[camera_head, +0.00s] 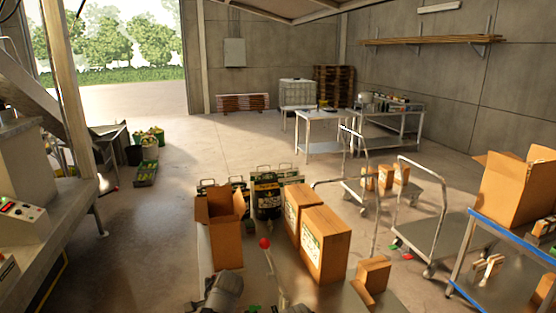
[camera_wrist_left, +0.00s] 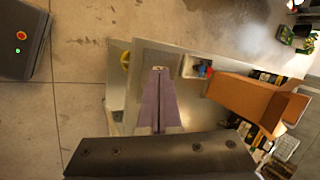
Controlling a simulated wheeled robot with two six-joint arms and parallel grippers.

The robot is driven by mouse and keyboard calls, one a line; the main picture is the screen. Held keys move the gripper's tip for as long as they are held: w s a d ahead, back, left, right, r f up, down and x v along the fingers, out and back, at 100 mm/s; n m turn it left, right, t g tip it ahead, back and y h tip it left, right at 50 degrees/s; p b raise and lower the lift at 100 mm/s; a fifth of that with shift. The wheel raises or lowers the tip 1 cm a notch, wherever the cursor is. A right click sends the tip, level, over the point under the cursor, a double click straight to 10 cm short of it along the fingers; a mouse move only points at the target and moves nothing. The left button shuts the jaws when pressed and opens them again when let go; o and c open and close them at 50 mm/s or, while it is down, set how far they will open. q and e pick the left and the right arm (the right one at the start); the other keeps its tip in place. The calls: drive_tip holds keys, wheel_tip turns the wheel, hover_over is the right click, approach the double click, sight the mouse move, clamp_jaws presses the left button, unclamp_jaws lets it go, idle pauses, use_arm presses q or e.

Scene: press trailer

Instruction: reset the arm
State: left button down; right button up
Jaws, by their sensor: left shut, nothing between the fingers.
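My left gripper (camera_wrist_left: 159,72) is in the middle of the left wrist view. Its two long fingers are together, with nothing between them. It points over a grey table top (camera_wrist_left: 220,48); I cannot tell its height above it. An open cardboard box (camera_wrist_left: 245,97) is further right. In the head view a grey shape at the bottom centre may be part of my arm; no gripper fingers can be made out there. My right gripper is in neither view.
The open carton (camera_head: 223,238) and closed cartons (camera_head: 324,243) stand close ahead. A lever with a red knob (camera_head: 265,243) rises beside them. Trolleys (camera_head: 432,234) and a blue-edged table (camera_head: 500,232) stand right. A machine with a control panel (camera_head: 22,211) stands left. Floor (camera_head: 165,215) between is clear.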

use_arm(q)
drive_tip(key=s+d+f+n+g+h, duration=0.2)
drive_tip(key=s+f+n+g+h, duration=0.15)
drive_tip(key=s+n, duration=0.75)
drive_tip(key=s+d+f+m+b, duration=0.2)
drive_tip(key=d+f+b, duration=0.3)
drive_tip(key=f+b, duration=0.3)
drive_tip(key=s+d+f+m+b, duration=0.2)
drive_tip(key=s+d+f+b, duration=0.3)
drive_tip(key=f+b, duration=0.3)
drive_tip(key=shift+d+f+g+b, duration=0.4)
drive_tip(key=shift+d+g+b, duration=0.05)
drive_tip(key=shift+d+b, duration=0.35)
drive_tip(key=shift+s+y, duration=0.1)
drive_tip(key=shift+y, duration=0.15)
